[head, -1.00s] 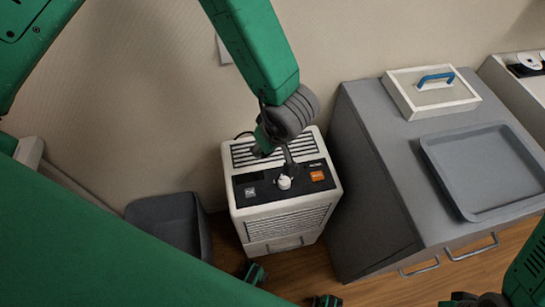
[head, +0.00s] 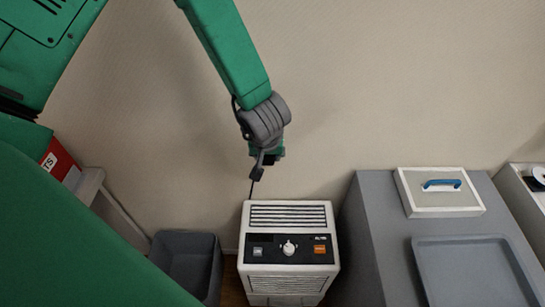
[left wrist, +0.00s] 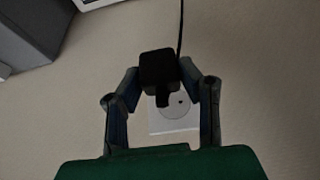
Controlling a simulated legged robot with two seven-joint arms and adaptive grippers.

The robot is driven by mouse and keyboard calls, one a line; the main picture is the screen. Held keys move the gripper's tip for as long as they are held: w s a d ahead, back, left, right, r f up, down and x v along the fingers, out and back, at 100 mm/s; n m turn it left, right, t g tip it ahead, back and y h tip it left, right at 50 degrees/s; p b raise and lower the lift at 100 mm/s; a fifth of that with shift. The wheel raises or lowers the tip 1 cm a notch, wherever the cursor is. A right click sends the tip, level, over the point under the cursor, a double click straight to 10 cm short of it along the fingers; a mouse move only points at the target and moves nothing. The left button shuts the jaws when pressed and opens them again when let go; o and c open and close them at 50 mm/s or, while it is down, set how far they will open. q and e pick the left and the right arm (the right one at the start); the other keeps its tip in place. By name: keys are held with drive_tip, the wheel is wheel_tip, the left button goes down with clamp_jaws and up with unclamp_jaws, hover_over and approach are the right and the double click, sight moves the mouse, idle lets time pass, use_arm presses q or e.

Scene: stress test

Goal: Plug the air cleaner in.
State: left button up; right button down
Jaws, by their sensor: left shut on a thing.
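My left gripper (head: 263,162) is in front of the wall, above and behind the air cleaner (head: 288,276). In the left wrist view, my left gripper (left wrist: 160,76) is shut on a black plug (left wrist: 158,66), with a finger on each side. Its black cord (left wrist: 180,25) runs up in that view. In the head view the cord (head: 252,190) hangs down behind the white air cleaner. A white wall socket (left wrist: 180,119) shows past the plug in the left wrist view, partly covered by it. I cannot tell the gap between them. My right gripper is out of view.
A grey cabinet (head: 383,225) stands right of the air cleaner, bearing a grey tray (head: 425,250) and a pale box with a blue handle (head: 441,205). A dark bin (head: 190,243) stands on the left.

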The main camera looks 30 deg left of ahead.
use_arm(q)
drive_tip(key=shift+a, duration=0.1)
drive_tip(key=shift+w+a+f, duration=0.1)
drive_tip(key=shift+w+a, duration=0.05)
drive_tip(key=shift+a, duration=0.25)
drive_tip(key=w+a, duration=0.1)
drive_tip(key=w, duration=0.2)
drive_tip(key=w+a, duration=0.1)
drive_tip(key=shift+w+a+p, duration=0.35)
drive_tip(key=shift+p, duration=0.05)
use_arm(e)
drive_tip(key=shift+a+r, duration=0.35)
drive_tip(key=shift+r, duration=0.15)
use_arm(q)
drive_tip(key=shift+d, duration=0.15)
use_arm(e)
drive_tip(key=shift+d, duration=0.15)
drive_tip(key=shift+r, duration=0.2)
use_arm(q)
drive_tip(key=shift+p, duration=0.5)
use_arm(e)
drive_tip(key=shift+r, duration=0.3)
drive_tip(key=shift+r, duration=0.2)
